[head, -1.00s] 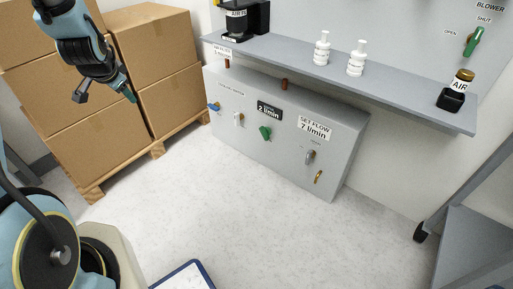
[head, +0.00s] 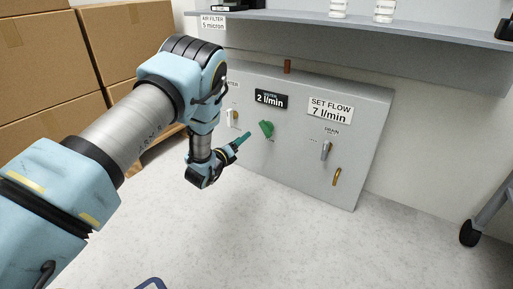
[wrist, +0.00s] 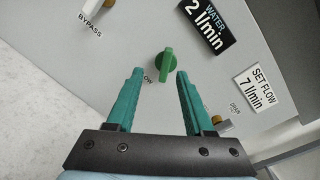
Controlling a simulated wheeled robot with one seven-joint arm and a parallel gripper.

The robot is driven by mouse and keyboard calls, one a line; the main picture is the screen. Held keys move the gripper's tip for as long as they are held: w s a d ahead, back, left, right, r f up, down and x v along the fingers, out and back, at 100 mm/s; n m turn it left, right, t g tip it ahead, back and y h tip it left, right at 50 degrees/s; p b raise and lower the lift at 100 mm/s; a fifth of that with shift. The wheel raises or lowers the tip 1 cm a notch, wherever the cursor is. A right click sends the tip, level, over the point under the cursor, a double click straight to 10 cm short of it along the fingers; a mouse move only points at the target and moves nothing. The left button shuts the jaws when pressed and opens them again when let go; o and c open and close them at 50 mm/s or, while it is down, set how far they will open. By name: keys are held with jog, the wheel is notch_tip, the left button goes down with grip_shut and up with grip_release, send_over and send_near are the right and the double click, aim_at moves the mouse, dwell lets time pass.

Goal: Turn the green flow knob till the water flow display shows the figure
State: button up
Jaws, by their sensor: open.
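The green flow knob (head: 266,128) is on the front of the grey panel box, below the black water display (head: 271,99), which reads 2 l/min. A white label (head: 330,110) reads SET FLOW 7 l/min. In the wrist view the knob (wrist: 167,66) shows ahead of and between the lines of the two green fingers, apart from them. My gripper (wrist: 155,80) is open and empty. In the head view my gripper (head: 243,139) is just left of the knob, pointing towards it.
A shelf (head: 400,32) with white bottles juts out above. Cardboard boxes (head: 45,110) stand at left.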

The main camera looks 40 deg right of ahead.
aim_at(264, 131)
jog(key=d+f+b, duration=0.1)
jog(key=d, duration=0.2)
jog(key=d+m+b, duration=0.1)
jog(key=d+b, duration=0.1)
jog(key=d, duration=0.2)
jog(key=d+f+m+g+h+b, duration=0.1)
jog(key=d, duration=0.2)
jog(key=shift+w+d+f+b, duration=0.2)
jog(key=shift+d+f+b, duration=0.1)
jog(key=shift+b, duration=0.1)
jog(key=shift+w+d+r, duration=0.1)
jog(key=shift+d+r, duration=0.05)
jog(key=shift+d, duration=0.35)
grip_shut()
